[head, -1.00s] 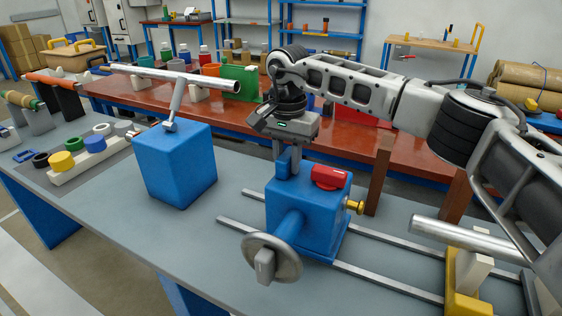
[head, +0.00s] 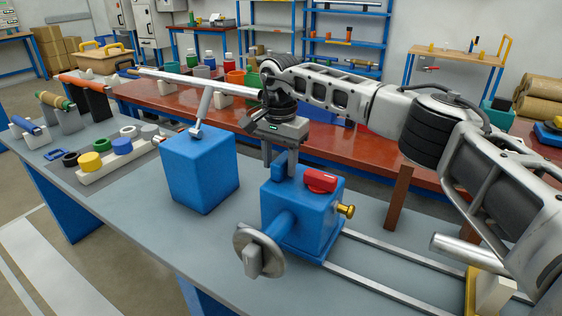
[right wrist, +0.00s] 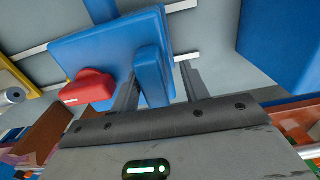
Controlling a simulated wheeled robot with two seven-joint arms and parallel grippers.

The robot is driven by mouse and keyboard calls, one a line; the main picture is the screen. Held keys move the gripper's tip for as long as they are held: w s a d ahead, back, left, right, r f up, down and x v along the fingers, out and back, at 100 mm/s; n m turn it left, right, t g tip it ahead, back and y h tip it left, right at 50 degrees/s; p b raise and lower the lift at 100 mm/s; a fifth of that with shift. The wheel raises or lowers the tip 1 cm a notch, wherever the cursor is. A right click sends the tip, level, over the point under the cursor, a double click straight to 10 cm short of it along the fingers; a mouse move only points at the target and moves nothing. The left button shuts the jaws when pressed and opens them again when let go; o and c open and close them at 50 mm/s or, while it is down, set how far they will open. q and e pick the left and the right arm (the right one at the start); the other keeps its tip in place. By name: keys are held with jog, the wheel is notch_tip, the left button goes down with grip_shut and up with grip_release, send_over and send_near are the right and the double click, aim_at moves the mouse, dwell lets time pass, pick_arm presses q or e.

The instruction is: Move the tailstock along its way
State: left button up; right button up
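The tailstock (head: 300,222) is a blue block on two rails, with a grey handwheel (head: 258,250) in front, a red lever (head: 320,180) on top and a brass knob (head: 346,210) at its right. My right gripper (head: 280,168) reaches down from above over an upright blue fin on its top. In the right wrist view the fin (right wrist: 152,70) stands between my two fingers (right wrist: 160,70). It lies against or very near the left finger, with a small gap to the right one. The gripper looks open. My left gripper is out of view.
A blue box (head: 200,172) with a tilted post stands left of the tailstock, with a table gap between. The rails (head: 390,262) run clear to the right, toward a yellow support (head: 472,290) and a silver cylinder (head: 470,247). Coloured rings (head: 90,161) lie at left.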

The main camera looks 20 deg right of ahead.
jog(key=shift+r, duration=0.4)
pick_arm(q)
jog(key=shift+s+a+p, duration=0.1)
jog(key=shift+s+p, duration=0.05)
jog(key=shift+p, duration=0.2)
pick_arm(e)
notch_tip(320, 180, up, 15)
jog(key=shift+s, duration=0.15)
